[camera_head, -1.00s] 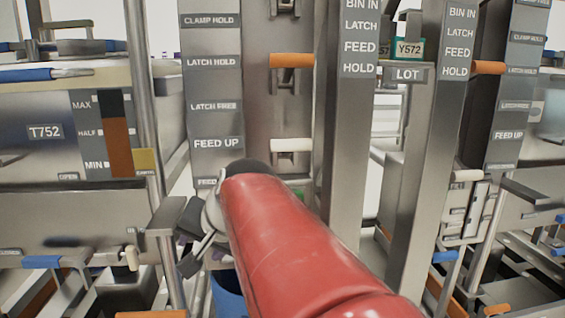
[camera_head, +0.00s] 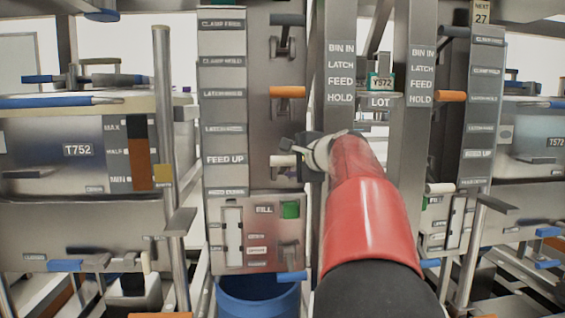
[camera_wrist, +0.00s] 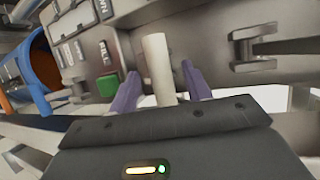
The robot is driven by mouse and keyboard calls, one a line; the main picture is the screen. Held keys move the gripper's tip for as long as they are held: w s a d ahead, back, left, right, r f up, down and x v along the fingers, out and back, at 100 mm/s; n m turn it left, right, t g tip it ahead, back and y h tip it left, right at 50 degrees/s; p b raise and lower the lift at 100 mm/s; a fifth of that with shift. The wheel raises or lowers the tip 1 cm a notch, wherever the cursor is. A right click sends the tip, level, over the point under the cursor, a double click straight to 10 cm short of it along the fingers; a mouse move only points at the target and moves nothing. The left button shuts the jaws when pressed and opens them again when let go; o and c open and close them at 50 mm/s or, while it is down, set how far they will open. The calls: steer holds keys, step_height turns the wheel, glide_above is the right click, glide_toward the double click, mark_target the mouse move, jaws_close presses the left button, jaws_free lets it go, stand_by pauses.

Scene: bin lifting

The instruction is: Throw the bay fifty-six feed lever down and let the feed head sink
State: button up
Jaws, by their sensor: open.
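The white-handled feed lever (camera_head: 284,160) sticks out of the column beside the "FEED UP" label (camera_head: 225,160). In the wrist view the white lever (camera_wrist: 157,65) stands between the two purple fingers of my gripper (camera_wrist: 161,92). The fingers are apart, with gaps visible on both sides of the handle. In the head view my gripper (camera_head: 302,163) is at the lever, its fingers partly hidden. No bay fifty-six sign is readable, and I cannot make out the feed head.
Below is a panel with a green button (camera_head: 290,210), a blue-handled lever (camera_head: 292,277) and a blue bin (camera_head: 255,300). A grey post (camera_head: 340,130) stands close right.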

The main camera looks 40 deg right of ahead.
steer(key=shift+p+x, duration=0.3)
steer(key=shift+x, duration=1.8)
